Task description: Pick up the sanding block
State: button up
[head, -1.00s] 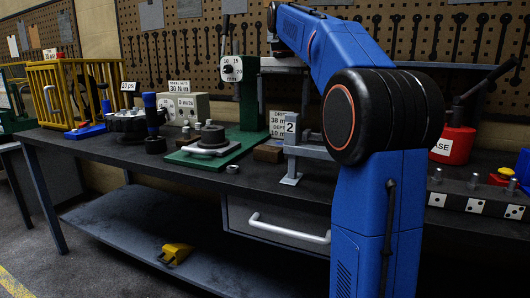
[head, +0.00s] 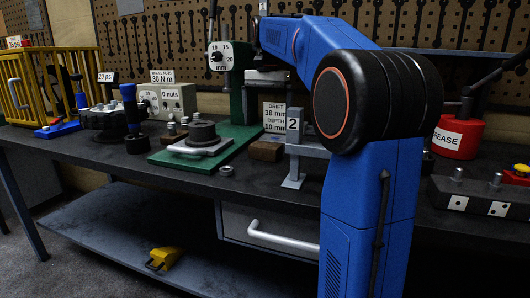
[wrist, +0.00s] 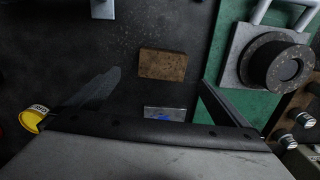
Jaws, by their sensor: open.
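A brown rectangular block (head: 266,150), which I take to be the sanding block, lies flat on the dark bench just right of the green press base in the head view. In the wrist view the same block (wrist: 162,65) lies on the bench surface, apart from everything near it. My gripper (wrist: 160,92) is open and empty. Its two dark fingers spread to either side of the block's line, and the block shows beyond them, untouched. I cannot tell the exact height between them. In the head view my gripper is not clearly seen.
The green base (head: 222,148) carries a plate and dark round part. A loose nut (head: 226,170) lies near the front edge.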

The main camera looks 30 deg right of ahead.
aim_at(265, 145)
jog(key=f, duration=0.9)
jog(key=shift+w+a+f, duration=0.1)
jog(key=shift+a+f, duration=0.1)
jog(key=shift+f, duration=0.15)
jog(key=shift+c, duration=0.6)
jog(key=c, duration=1.1)
jog(key=shift+c, duration=0.2)
notch_tip(265, 145, up, 10)
jog(key=shift+r, duration=0.1)
jog(key=shift+o, duration=1.2)
